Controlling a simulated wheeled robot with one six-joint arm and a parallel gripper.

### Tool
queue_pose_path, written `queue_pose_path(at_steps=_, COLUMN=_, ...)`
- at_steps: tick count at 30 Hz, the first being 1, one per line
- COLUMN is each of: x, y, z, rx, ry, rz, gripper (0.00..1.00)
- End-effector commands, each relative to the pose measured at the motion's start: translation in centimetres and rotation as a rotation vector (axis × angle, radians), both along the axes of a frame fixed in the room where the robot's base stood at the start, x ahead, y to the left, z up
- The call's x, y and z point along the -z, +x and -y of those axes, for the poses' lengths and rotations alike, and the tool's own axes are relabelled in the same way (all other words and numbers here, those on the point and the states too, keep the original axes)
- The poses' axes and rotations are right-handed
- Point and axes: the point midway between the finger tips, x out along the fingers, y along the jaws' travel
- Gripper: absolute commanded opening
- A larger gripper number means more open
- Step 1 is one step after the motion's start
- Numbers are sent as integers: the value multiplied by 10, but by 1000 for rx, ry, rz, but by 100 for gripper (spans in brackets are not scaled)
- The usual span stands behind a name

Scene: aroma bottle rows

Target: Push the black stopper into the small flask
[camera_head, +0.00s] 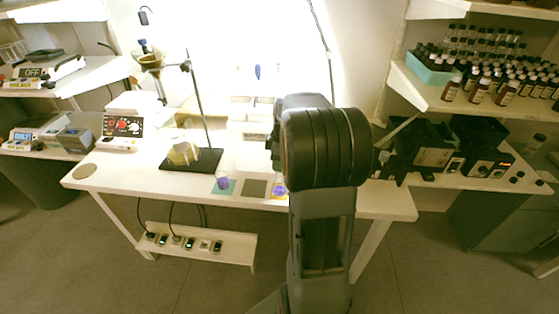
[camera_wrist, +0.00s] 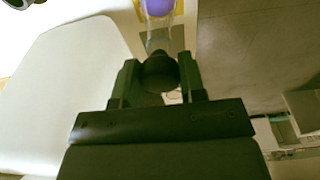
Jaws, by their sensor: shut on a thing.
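In the wrist view my gripper (camera_wrist: 160,68) is shut on the black stopper (camera_wrist: 159,76), which sits between the two fingers. Just beyond the stopper is the clear neck of a small flask (camera_wrist: 158,38) with purple liquid in it. The stopper's far end overlaps the flask mouth in the picture; I cannot tell whether it touches or has entered. In the head view this flask appears to be the one with purple liquid (camera_head: 279,189) on a yellow-edged mat, close to my arm. My arm hides the gripper and stopper there.
Another flask with purple liquid (camera_head: 223,182) stands on a teal mat to the left, with an empty grey mat (camera_head: 253,188) between. A black stand base (camera_head: 208,163) with a rod and a yellowish flask (camera_head: 184,152) is behind.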

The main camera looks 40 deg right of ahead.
Motion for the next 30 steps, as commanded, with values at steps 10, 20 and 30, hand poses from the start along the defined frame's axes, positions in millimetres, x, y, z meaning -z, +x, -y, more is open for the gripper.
queue_pose_path(at_steps=10, x=10, y=0, z=0, rx=0, ry=1, rz=-1, gripper=15)
queue_pose_path(at_steps=20, x=18, y=0, z=0, rx=0, ry=0, rz=0, gripper=15)
queue_pose_path(at_steps=30, x=25, y=0, z=0, rx=0, ry=0, rz=0, gripper=40)
